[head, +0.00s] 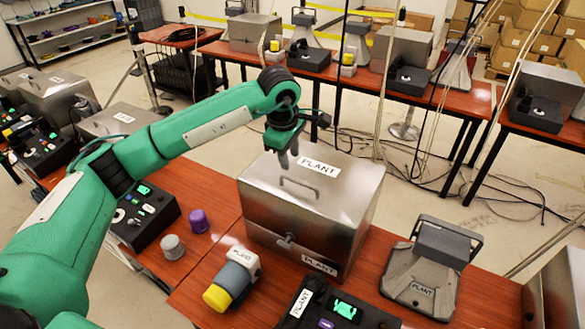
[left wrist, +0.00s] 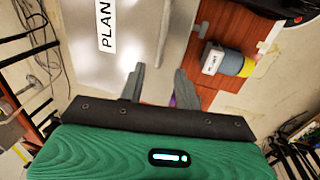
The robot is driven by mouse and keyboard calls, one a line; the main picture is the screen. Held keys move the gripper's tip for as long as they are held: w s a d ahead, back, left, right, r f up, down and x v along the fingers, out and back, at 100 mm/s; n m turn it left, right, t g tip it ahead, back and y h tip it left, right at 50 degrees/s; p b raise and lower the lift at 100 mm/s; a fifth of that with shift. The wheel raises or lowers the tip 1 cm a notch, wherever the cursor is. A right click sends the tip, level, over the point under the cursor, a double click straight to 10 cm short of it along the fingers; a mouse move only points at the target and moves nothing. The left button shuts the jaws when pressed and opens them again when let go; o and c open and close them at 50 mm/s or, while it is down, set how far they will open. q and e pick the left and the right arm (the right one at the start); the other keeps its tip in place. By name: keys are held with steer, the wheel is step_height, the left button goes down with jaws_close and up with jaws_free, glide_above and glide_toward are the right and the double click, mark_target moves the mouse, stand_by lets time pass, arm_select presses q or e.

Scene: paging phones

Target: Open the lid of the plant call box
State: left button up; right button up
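The plant call box (head: 345,205) is a brushed-metal box on the red-brown table in the head view. Its lid is down, with a PLANT label (head: 318,167) and a bar handle (head: 298,187) on top. A latch (head: 287,241) and a second PLANT label show on its front. My left gripper (head: 288,158) points down at the left part of the lid, near the handle; I cannot tell whether it touches. In the left wrist view, its two fingers (left wrist: 159,80) stand apart with nothing between them, and the lid (left wrist: 150,50) shows beyond. My right gripper is not in view.
A yellow-and-grey device (head: 232,278) tagged PLANT, a purple knob (head: 198,221) and a grey knob (head: 172,247) lie left of the box. A grey PLANT stand (head: 430,265) is at its right. A black phone unit (head: 335,308) is in front. Cables hang behind.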

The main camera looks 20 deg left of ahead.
mark_target(292, 180)
arm_select(q)
steer(key=f, duration=0.2)
steer(key=f+p, duration=0.1)
steer(key=f, duration=0.1)
steer(key=w+f+p, duration=0.1)
steer(key=f, duration=0.1)
steer(key=shift+d, duration=0.15)
steer(key=shift+w+f, duration=0.2)
steer(key=shift+f, duration=0.55)
jaws_close()
